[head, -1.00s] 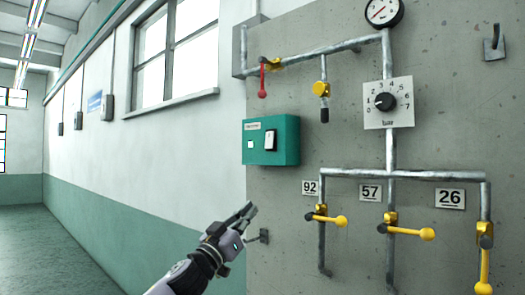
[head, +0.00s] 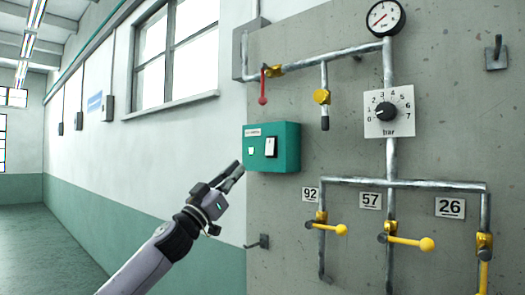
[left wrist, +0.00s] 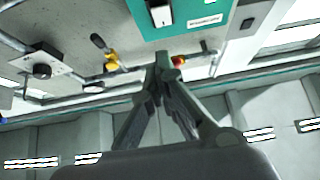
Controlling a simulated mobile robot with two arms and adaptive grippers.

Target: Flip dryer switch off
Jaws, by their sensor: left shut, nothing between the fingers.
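The dryer box is a teal box (head: 288,150) on the grey panel in the head view, with a white rocker switch (head: 270,147) and a small white square on its front. In the left wrist view the teal box (left wrist: 205,32) is at the top, with the switch (left wrist: 161,14) beside its white label (left wrist: 206,21). My left gripper (head: 238,168) is shut and empty, just left of and below the box's lower left corner. In the left wrist view the gripper (left wrist: 162,58) points up toward the switch, apart from it. My right gripper is not in view.
Pipes with a red-handled valve (head: 263,88), a gauge (head: 384,18), a pressure dial (head: 388,111) and yellow-handled valves (head: 410,242) fill the panel to the right. A hook (head: 258,242) sticks out below the box. The floor at left is clear.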

